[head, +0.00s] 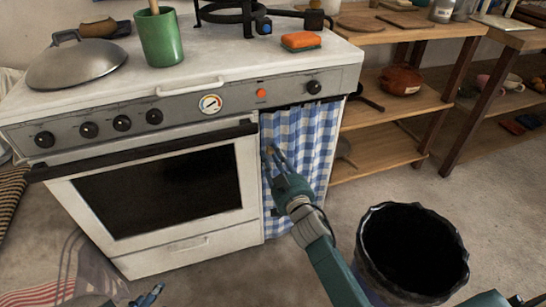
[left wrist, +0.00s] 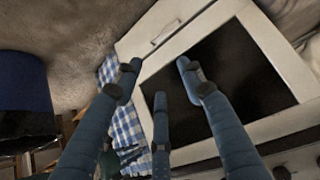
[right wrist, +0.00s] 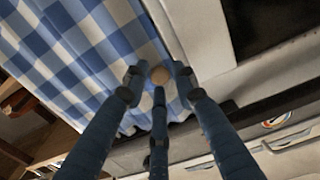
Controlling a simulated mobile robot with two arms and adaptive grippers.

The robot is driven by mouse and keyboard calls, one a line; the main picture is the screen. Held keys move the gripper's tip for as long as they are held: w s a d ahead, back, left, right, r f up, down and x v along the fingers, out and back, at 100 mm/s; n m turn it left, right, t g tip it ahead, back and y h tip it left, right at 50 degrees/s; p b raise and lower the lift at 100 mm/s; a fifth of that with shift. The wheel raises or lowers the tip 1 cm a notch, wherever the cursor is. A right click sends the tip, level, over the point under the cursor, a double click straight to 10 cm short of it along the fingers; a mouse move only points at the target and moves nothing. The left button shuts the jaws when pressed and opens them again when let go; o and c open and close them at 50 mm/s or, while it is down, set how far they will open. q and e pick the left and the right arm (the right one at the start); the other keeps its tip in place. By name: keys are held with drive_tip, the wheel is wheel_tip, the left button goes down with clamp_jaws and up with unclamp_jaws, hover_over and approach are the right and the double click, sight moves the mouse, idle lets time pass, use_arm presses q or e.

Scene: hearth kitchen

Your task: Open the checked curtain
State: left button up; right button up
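The blue-and-white checked curtain (head: 312,135) hangs at the right end of the white stove, below the control panel. It covers the space there and falls in folds. A round tan knob (right wrist: 160,76) shows at the curtain's edge nearest the oven door. My right gripper (head: 272,158) is in front of that edge. In the right wrist view its fingers (right wrist: 158,80) are apart on either side of the knob, with no clear contact. My left gripper (head: 150,296) is low at the bottom left in the head view. Its fingers (left wrist: 160,75) are spread and empty, facing the oven.
A black bin (head: 412,250) stands on the floor right of my right arm. Wooden shelves (head: 395,95) stand right of the curtain. The oven door (head: 225,220) is closed, with a dark handle bar. A striped cloth (head: 85,270) lies at lower left.

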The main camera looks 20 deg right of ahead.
sight(284, 142)
clamp_jaws()
drive_tip(key=d+p, duration=0.2)
drive_tip(key=d, duration=0.3)
drive_tip(key=shift+w+d+r, duration=0.1)
drive_tip(key=shift+d, duration=0.15)
use_arm(q)
drive_tip(key=s+a+f+g+p, duration=0.1)
drive_tip(key=s+g, duration=0.1)
drive_tip(key=s, duration=0.3)
drive_tip(key=s+a+f+g+y+p, duration=0.1)
drive_tip(key=s+a+f+g, duration=0.1)
drive_tip(key=s, duration=0.3)
drive_tip(key=shift+s+a+g, duration=0.15)
drive_tip(key=shift+s+g, duration=0.15)
drive_tip(key=shift+g, duration=0.3)
use_arm(e)
drive_tip(key=d, duration=1)
drive_tip(key=shift+w, duration=0.15)
use_arm(q)
drive_tip(key=shift+f, duration=0.1)
drive_tip(key=shift+w, duration=0.1)
use_arm(e)
drive_tip(key=o, duration=0.5)
unclamp_jaws()
